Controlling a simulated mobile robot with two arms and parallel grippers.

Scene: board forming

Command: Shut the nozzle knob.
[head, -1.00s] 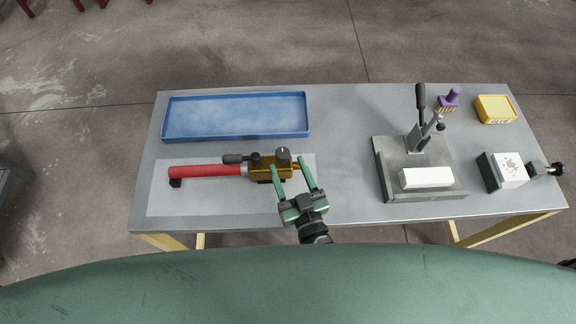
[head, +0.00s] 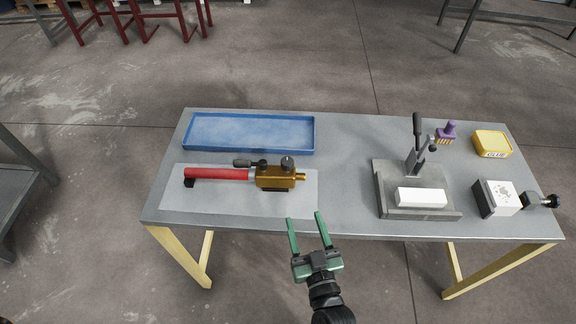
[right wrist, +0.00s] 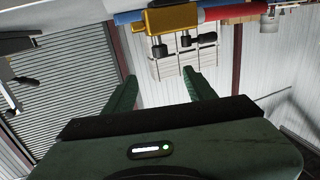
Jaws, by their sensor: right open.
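The brass nozzle body (head: 277,178) lies on the pale mat, joined to a red tube (head: 217,173) on its left. A dark round knob (head: 287,162) stands on top of the body, and a black lever handle (head: 246,163) points left from it. My right gripper (head: 305,218) is open and empty, in front of the table's near edge, apart from the nozzle. In the right wrist view the brass body (right wrist: 172,19) shows at the top, beyond the open fingers (right wrist: 158,82). My left gripper is not in view.
A blue tray (head: 250,151) lies behind the nozzle. To the right stand a lever press (head: 383,192) with a white block (head: 421,197), a purple brush (head: 447,131), a yellow glue box (head: 490,142) and a vise-like block (head: 497,197). The table middle is clear.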

